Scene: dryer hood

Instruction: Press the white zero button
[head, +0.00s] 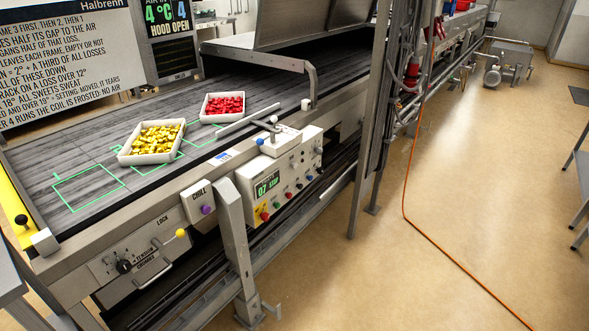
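The control box (291,181) with a row of small coloured buttons is fixed to the front side of the conveyor. Its green display (267,185) reads "07" with a smaller word that looks like "STOP". A red button (265,216) is at the lower left of the row and a blue button (309,178) is further right. The buttons are too small to tell which one is the white zero button. Neither of my grippers shows in the head view.
A white tray of yellow pieces (153,158) and a white tray of red pieces (223,121) are on the dark belt (100,150). A purple button (206,209) is on the "CHILL" box. A grey post (236,240) stands left of the control box. The floor on the right has an orange cable (440,248).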

